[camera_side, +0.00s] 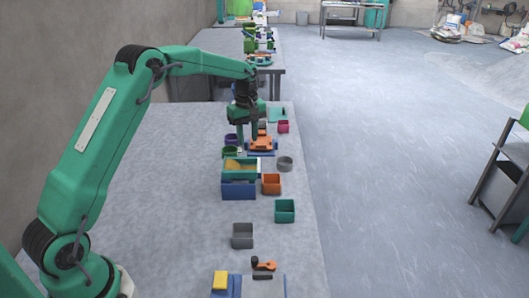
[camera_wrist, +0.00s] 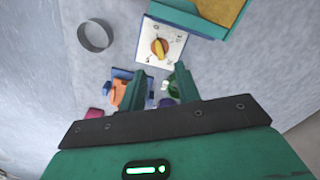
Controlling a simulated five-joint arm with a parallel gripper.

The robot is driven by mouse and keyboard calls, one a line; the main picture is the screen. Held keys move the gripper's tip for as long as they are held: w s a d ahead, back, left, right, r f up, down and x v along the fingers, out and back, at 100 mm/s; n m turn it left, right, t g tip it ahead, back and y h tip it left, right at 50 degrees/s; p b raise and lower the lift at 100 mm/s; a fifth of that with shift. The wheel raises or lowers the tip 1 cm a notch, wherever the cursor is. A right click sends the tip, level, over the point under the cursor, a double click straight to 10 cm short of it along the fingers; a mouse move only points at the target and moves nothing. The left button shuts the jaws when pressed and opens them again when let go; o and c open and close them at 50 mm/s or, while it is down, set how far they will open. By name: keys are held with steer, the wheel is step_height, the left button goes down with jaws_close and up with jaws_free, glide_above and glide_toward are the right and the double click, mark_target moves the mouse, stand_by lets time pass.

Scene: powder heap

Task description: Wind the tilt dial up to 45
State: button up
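The tilt dial (camera_wrist: 160,47) is a round orange-red knob with a yellow pointer bar on a white plate with small marks. In the wrist view it lies just beyond my fingertips, and the pointer leans slightly off the plate's upright axis. The marks are too small to read. A teal tray (camera_wrist: 178,13) of tan powder adjoins the plate; it also shows in the side view (camera_side: 227,172) above a blue box. My gripper (camera_wrist: 163,78) has its two fingers apart with nothing between them. In the side view my gripper (camera_side: 247,132) hangs over the bench, behind the tray.
A grey round cup (camera_wrist: 95,36) stands beside the plate. An orange block (camera_side: 261,144) on a blue base is near my gripper. An orange bin (camera_side: 271,184), a teal bin (camera_side: 285,210) and a grey bin (camera_side: 242,235) stand nearer. The bench's left side is largely clear.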

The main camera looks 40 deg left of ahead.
steer(key=shift+f, duration=0.15)
steer(key=shift+f, duration=3.85)
jaws_close()
